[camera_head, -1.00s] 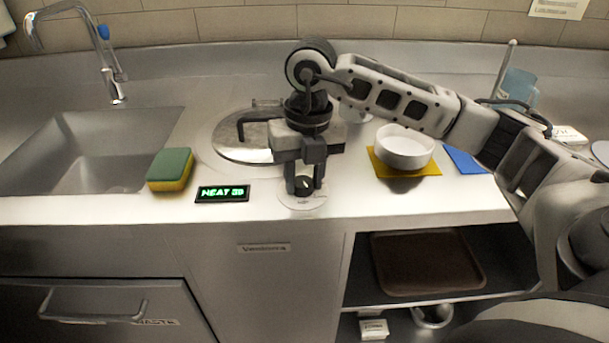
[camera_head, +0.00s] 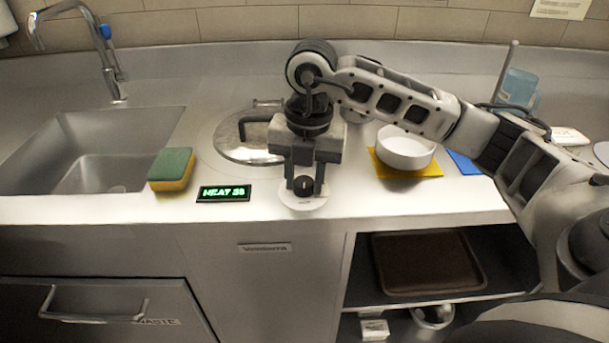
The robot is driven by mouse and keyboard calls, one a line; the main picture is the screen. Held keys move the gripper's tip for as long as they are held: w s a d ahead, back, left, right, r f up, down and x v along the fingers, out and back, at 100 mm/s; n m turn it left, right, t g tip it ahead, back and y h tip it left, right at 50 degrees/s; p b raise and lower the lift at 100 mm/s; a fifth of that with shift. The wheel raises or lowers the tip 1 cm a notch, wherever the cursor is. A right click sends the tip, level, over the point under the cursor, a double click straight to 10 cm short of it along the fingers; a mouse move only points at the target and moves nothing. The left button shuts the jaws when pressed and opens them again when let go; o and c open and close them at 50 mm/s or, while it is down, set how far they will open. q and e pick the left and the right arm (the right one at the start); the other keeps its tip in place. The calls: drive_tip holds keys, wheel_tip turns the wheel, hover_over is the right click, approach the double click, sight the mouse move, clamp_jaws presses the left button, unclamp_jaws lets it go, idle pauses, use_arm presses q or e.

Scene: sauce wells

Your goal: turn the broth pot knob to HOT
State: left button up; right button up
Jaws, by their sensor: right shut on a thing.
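The broth pot knob (camera_head: 303,185) is a small black knob with a pale pointer mark on a round white dial plate (camera_head: 303,202) at the counter's front. My right gripper (camera_head: 304,188) points down and is shut on the knob, one finger at each side. The pointer mark looks to stand about straight away from me. The green display (camera_head: 223,193) left of the dial reads HEAT and a number that looks like 38. The broth pot's lid (camera_head: 240,148) is set in the counter behind, partly hidden by my gripper. My left gripper is not in view.
A green and yellow sponge (camera_head: 171,169) lies between the sink (camera_head: 95,155) and the display. A white bowl (camera_head: 405,147) stands on a yellow mat (camera_head: 381,170) right of my gripper. A blue mat (camera_head: 461,162) and a clear bluish jug (camera_head: 518,88) are farther right.

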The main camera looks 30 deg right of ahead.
sight(309, 183)
drive_tip(key=shift+w+r, duration=0.1)
drive_tip(key=shift+r, duration=0.05)
drive_tip(key=o, duration=1)
drive_tip(key=shift+c, duration=0.2)
use_arm(q)
drive_tip(key=p, duration=0.2)
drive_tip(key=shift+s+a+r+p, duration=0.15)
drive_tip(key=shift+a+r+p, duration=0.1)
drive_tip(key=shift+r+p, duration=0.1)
use_arm(e)
wheel_tip(309, 183, up, 16)
drive_tip(key=shift+s+d, duration=0.3)
drive_tip(key=shift+s, duration=0.1)
